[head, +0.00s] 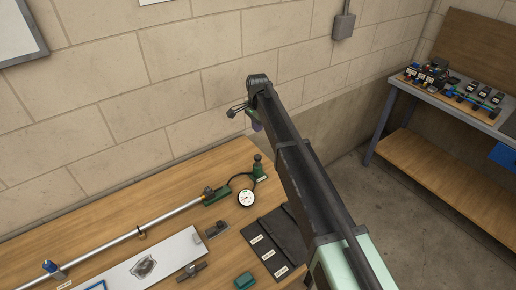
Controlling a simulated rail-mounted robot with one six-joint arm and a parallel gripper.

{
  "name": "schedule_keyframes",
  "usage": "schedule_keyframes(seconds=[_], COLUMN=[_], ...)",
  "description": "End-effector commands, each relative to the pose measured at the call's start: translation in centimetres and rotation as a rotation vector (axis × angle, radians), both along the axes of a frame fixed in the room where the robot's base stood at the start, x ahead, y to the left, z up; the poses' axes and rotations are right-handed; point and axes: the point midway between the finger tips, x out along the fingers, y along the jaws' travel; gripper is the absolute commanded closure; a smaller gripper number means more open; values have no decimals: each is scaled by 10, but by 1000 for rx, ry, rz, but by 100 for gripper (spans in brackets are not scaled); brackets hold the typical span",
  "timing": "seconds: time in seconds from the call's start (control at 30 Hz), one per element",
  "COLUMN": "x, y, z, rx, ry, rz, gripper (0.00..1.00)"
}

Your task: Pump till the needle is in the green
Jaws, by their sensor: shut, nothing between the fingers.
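A small green hand pump (258,168) with a dark knob on top stands near the bench's back right. A round white-faced gauge (246,198) lies just below-left of it; a dark hose curves beside them. The dial is too small to read the needle or make out a green zone. My gripper (237,109) shows as a small dark part at the end of my arm, high above and behind the pump in the picture. It looks shut and empty, apart from the pump. The arm partly hides its wrist.
The wooden bench (70,222) carries a long metal tube (130,237), a white panel (150,262), dark labelled trays (262,240), a green block (244,280) and small clamps. A block wall stands behind. Another workbench (440,103) with parts is at right, across open floor.

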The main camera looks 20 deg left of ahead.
Motion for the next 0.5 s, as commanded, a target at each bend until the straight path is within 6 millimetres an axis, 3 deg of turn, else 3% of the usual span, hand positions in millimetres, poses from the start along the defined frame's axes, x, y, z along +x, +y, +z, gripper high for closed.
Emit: schedule_keyframes(seconds=[0.27, 0.5], x=[0, 0], y=[0, 0], z=[-23, -76], rx=[0, 0], ry=[0, 0], rz=[0, 0], gripper=[100, 100])
